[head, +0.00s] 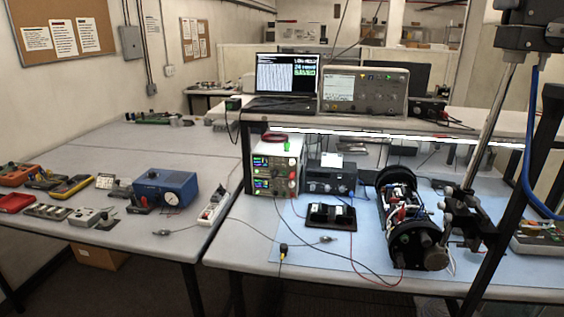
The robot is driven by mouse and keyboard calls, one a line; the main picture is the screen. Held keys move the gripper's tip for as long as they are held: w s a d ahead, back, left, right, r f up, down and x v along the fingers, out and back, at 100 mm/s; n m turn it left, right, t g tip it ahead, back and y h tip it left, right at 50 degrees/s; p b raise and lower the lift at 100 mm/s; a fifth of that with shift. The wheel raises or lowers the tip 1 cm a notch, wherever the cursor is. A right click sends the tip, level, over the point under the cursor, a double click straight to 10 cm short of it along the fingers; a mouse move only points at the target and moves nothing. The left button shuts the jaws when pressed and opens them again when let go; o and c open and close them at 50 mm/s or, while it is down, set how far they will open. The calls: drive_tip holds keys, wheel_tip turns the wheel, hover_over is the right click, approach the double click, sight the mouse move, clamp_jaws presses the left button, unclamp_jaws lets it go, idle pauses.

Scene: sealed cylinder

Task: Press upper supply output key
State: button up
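Two bench power supplies are stacked under the shelf at the middle of the head view. The upper supply (277,162) has a pale front with a lit green display on its left and knobs and red parts on its right. The lower supply (275,185) sits directly beneath it, also with a lit display. The upper supply's output key is too small to tell apart. My gripper (462,222) appears as the dark end of the arm at the right, near the black open cylinder (402,215) and well apart from the supplies. Its fingers cannot be made out clearly.
A black instrument (330,180) stands right of the supplies. A black tray (331,217) and loose cables lie on the blue mat (352,250) in front. A laptop (287,78) and an oscilloscope (362,90) stand on the shelf above. A blue box (165,188) sits on the left table.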

clamp_jaws()
idle(1.5)
